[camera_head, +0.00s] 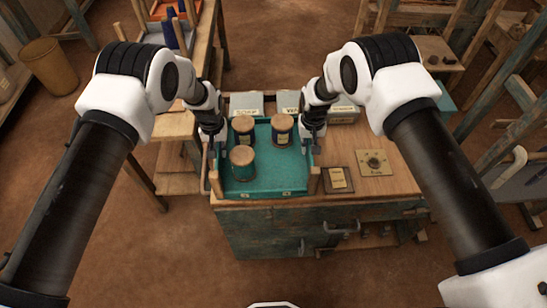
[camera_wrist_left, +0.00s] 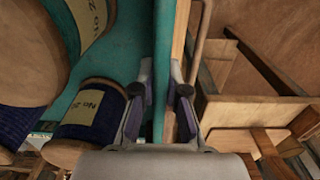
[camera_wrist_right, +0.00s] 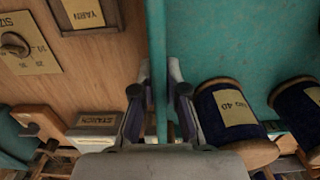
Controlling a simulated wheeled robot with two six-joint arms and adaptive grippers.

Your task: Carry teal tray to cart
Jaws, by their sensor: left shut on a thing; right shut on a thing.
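The teal tray (camera_head: 265,180) sits at the left part of a wooden-topped cabinet in the head view, with three wooden-capped spools (camera_head: 243,160) standing in it. My left gripper (camera_head: 213,148) is shut on the tray's left wall, which shows between its fingers (camera_wrist_left: 160,100) in the left wrist view. My right gripper (camera_head: 313,148) is shut on the tray's right wall, seen between its fingers (camera_wrist_right: 160,100) in the right wrist view. The tray looks level. I cannot tell whether it touches the top below. No cart is clearly identifiable.
The cabinet top (camera_head: 390,185) holds a dial plate (camera_head: 374,163) and a small framed label (camera_head: 338,180) right of the tray. Pale labelled boxes (camera_head: 245,104) stand behind the tray. A wooden stand (camera_head: 172,128) is close on the left. Brown floor (camera_head: 150,240) is open at front left.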

